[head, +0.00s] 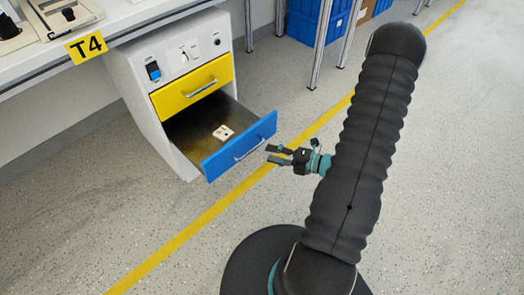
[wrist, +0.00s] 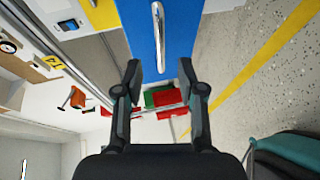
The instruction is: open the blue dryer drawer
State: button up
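The blue drawer (head: 240,147) of the white dryer cabinet (head: 140,92) stands pulled out, its inside in view. A small white piece (head: 222,132) lies in it. The drawer's metal handle (head: 249,149) is on the front face. My gripper (head: 270,154) is just right of the blue front, open and empty, with a small gap to the handle. In the wrist view the handle (wrist: 158,25) shows ahead of my two spread fingers (wrist: 160,75), not between them, on the blue front (wrist: 178,30).
A shut yellow drawer (head: 193,88) is above the blue one. A blue switch (head: 153,71) and a dial panel (head: 184,53) are at the cabinet top. A bench (head: 110,32) with a T4 label is at left. Speckled floor lies open at right, with blue crates (head: 318,22) behind.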

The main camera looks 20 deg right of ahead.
jog(key=v, duration=0.4)
dwell(0.6)
